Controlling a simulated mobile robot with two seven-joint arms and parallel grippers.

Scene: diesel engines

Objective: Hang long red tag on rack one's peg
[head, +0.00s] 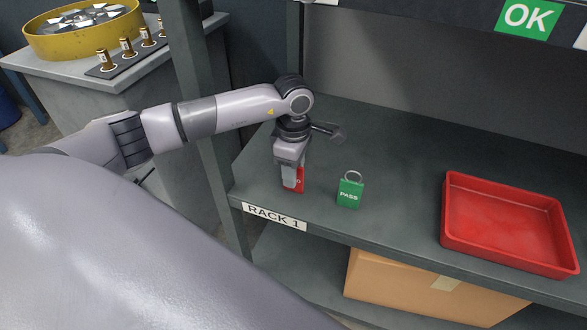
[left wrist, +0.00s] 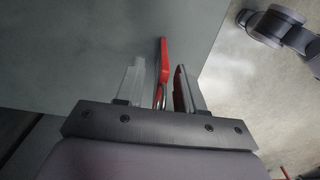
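A red tag (head: 299,182) stands on the shelf of the rack labelled RACK 1 (head: 274,216), near its front left corner. My left gripper (head: 292,182) points down over it and hides much of it. In the left wrist view the fingers (left wrist: 160,88) are apart, with the red tag (left wrist: 164,62) between them and a gap on each side. A metal loop shows low between the fingers. The tag's length cannot be told. I cannot make out a peg on the rack. My right gripper is not in view.
A green PASS tag (head: 350,192) with a metal ring stands right of my left gripper. A red tray (head: 508,222) sits on the shelf at the right. A cardboard box (head: 430,288) is on the shelf below. A rack post (head: 200,100) rises close beside my left forearm.

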